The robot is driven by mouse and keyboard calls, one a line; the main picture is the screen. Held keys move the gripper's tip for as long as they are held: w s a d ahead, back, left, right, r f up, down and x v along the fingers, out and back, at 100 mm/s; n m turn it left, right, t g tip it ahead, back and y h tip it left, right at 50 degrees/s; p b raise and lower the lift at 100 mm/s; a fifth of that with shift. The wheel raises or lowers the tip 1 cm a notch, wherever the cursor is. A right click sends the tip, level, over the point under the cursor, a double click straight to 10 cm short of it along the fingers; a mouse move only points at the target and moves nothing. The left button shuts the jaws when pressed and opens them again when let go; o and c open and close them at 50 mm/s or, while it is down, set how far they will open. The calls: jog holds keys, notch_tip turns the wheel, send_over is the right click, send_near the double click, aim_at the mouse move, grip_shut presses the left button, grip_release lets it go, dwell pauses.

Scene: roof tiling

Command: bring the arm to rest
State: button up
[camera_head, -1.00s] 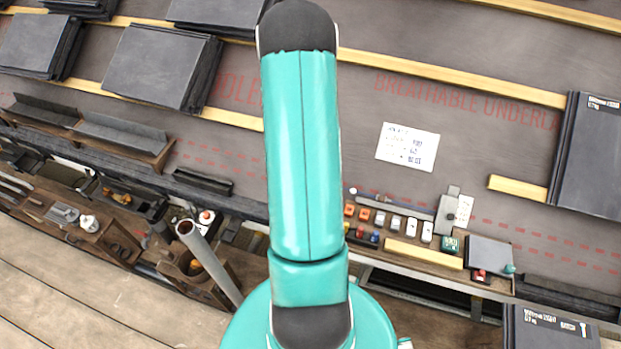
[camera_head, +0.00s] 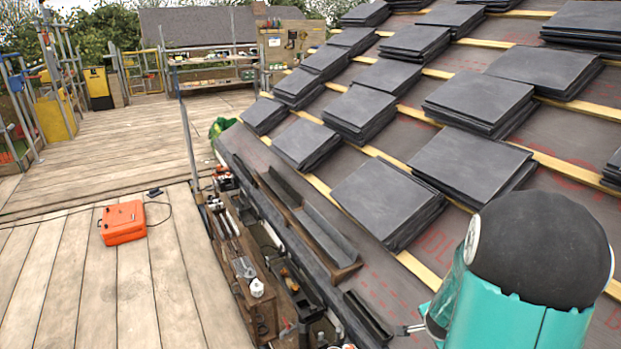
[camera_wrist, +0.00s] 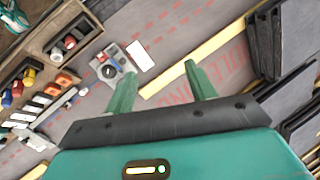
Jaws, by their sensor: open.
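My gripper (camera_wrist: 157,88) shows in the wrist view with its two green fingers apart and nothing between them. Beyond the fingers lie the grey underlay (camera_wrist: 195,35) with red lettering and a wooden batten (camera_wrist: 190,62). In the head view my arm fills the lower right corner, a teal link with a dark rounded joint. The gripper's fingers cannot be made out clearly there. In the wrist view a small grey device (camera_wrist: 113,67) with a red button lies on the left, apart from the fingers, beside a white card (camera_wrist: 139,55).
Stacks of slates (camera_head: 390,200) sit along the battens on the roof slope. A tool rack (camera_head: 240,265) runs along the eaves. An orange case (camera_head: 123,222) lies on the plank deck (camera_head: 80,290), which is largely clear.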

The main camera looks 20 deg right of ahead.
jog(key=w+a+r+n+t+y, duration=0.3)
jog(key=a+r+n, duration=0.6)
jog(key=a+r, duration=0.7)
jog(key=s+a+r+n+g, duration=0.1)
jog(key=s+a+r+n, duration=0.4)
jog(key=a, duration=0.3)
jog(key=s+a+r+n+y, duration=0.1)
jog(key=s+a+r+n, duration=0.3)
jog(key=a, duration=0.4)
jog(key=shift+s+a+r+n+g+y, duration=0.3)
jog(key=shift+s+r+n+g, duration=0.15)
jog(key=shift+s, duration=0.3)
